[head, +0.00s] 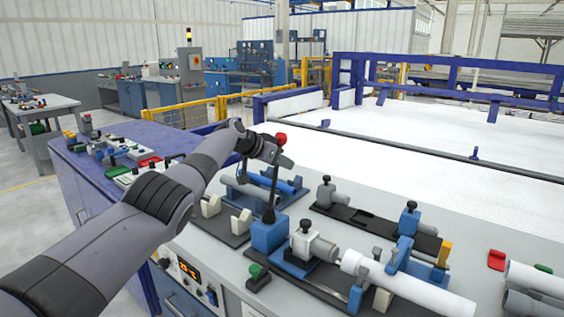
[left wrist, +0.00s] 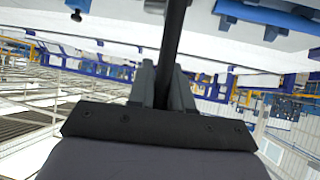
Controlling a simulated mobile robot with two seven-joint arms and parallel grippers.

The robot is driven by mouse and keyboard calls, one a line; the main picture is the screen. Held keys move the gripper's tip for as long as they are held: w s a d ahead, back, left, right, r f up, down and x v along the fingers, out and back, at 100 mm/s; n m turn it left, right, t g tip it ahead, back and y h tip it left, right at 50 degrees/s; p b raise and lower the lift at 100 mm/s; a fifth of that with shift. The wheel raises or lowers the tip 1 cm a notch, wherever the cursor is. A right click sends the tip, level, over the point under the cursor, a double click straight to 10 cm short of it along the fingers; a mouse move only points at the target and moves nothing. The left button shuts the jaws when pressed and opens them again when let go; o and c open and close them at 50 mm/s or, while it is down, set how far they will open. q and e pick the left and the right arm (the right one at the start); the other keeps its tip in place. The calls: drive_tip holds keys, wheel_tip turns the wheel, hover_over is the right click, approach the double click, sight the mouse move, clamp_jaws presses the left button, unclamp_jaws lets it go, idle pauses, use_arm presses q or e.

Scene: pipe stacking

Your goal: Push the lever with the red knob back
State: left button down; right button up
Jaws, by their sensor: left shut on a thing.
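The lever is a thin dark rod (head: 272,185) that rises from a blue block (head: 268,235) on the bench. Its red knob (head: 281,137) is at the top. My left gripper (head: 272,158) is at the upper part of the rod, just below the knob. In the left wrist view the dark rod (left wrist: 174,40) runs down between the two fingers of my left gripper (left wrist: 162,85), which is shut on it. The knob cannot be made out in the left wrist view. My right gripper is not in view.
Grey bench top (head: 225,262) carries clamps and fixtures around the lever. A white pipe (head: 425,292) lies in blue holders at the front right. A green-knobbed part (head: 257,276) stands in front of the blue block. A white surface with blue rails (head: 400,130) lies behind.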

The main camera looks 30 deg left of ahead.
use_arm(q)
drive_tip(key=shift+a+r, duration=0.15)
drive_tip(key=shift+r, duration=0.15)
drive_tip(key=c, duration=1.1)
unclamp_jaws()
drive_tip(key=shift+w+f, duration=0.1)
drive_tip(key=shift+f, duration=0.15)
drive_tip(key=shift+b+v, duration=0.5)
drive_tip(key=shift+v, duration=3)
